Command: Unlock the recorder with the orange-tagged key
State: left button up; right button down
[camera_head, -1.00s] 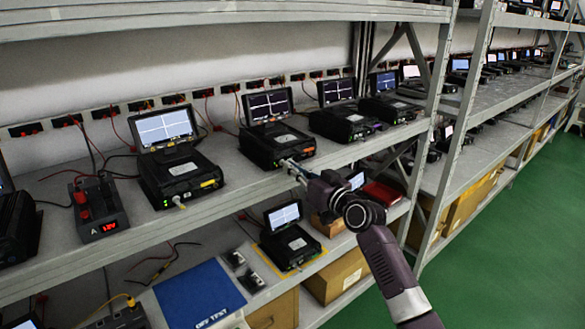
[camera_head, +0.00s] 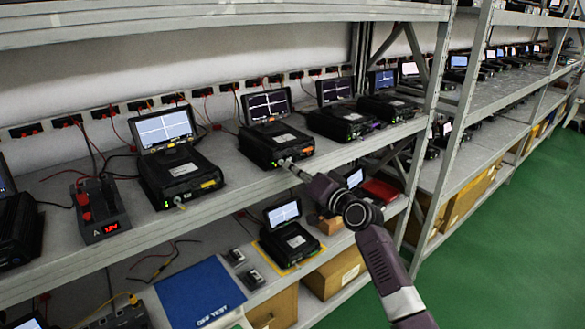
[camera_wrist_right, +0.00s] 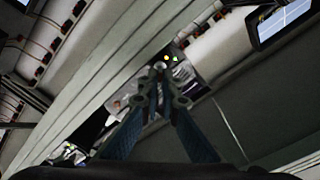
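The recorder with the orange label (camera_head: 277,148) stands on the upper shelf with its screen lit. My right gripper (camera_head: 284,163) is at the lower front of this recorder, by its lock. In the right wrist view the fingertips (camera_wrist_right: 160,76) come together at a small pale piece, apparently the key, against the recorder's front. Two small lights show just beyond them. The key and its orange tag cannot be made out clearly behind the fingers. My left gripper is not in view.
A recorder with a yellow label (camera_head: 180,175) stands to the left, and one with a purple label (camera_head: 342,122) to the right. A red-display power unit (camera_head: 100,212) is at far left. The lower shelf holds another recorder (camera_head: 289,243) and a blue mat (camera_head: 198,290).

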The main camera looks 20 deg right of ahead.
jog(key=shift+f, duration=0.15)
jog(key=c, duration=2.5)
grip_release()
jog(key=shift+o, duration=0.2)
jog(key=v, duration=1.2)
